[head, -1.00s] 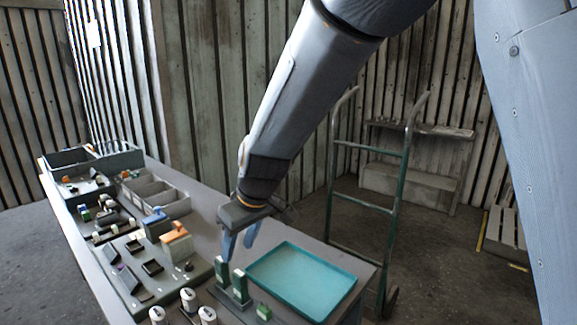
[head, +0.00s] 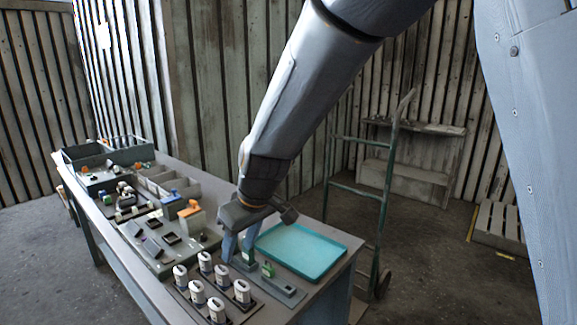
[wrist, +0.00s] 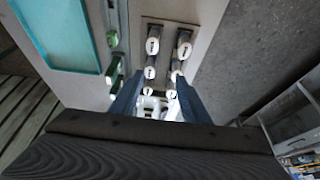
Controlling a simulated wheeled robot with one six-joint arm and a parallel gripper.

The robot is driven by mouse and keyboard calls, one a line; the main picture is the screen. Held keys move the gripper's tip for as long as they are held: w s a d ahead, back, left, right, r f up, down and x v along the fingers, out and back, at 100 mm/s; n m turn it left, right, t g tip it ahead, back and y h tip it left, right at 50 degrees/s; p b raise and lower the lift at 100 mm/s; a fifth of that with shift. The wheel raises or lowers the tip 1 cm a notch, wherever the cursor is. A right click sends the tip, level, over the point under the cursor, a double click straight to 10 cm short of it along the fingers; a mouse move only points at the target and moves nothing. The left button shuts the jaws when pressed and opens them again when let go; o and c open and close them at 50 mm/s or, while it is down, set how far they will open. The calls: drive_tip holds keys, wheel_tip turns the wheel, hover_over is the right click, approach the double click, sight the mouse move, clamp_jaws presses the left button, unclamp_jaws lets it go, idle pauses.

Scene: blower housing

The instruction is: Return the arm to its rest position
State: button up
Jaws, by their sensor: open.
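My gripper (head: 240,252) hangs from my arm over the near right part of the workbench (head: 110,249) in the head view, with its two blue fingers pointing down and apart. It is beside the green blocks and the teal tray. In the wrist view the open fingers (wrist: 158,98) frame several white cylinders on a dark rack (wrist: 150,30). A white shape shows between the fingertips; I cannot tell how far below them it is. Nothing is clearly held.
A teal tray (head: 303,249) lies at the bench's right end. White cylinders (head: 197,292) stand in front of my gripper, and green blocks (head: 268,269) close beside it. Grey bins (head: 118,152) stand at the far end. A green hand truck (head: 389,190) stands beyond the bench.

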drive_tip(key=s+d+f+m+h+b, duration=0.1)
drive_tip(key=s+d+f+m+b, duration=0.2)
drive_tip(key=d, duration=0.7)
drive_tip(key=s+d+f+m+g+h+b, duration=0.1)
drive_tip(key=s+d+f+m+b, duration=0.2)
drive_tip(key=d+f, duration=0.4)
drive_tip(key=s+d+f+m+h+b, duration=0.1)
drive_tip(key=s+d+f+m+b, duration=0.2)
drive_tip(key=d, duration=1)
wheel_tip(320, 180, down, 3)
drive_tip(key=s, duration=0.2)
drive_tip(key=shift+s+d+m+g+b, duration=0.3)
drive_tip(key=shift+d+m+g+b, duration=0.1)
drive_tip(key=shift+c, duration=1.3)
drive_tip(key=shift+d, duration=0.1)
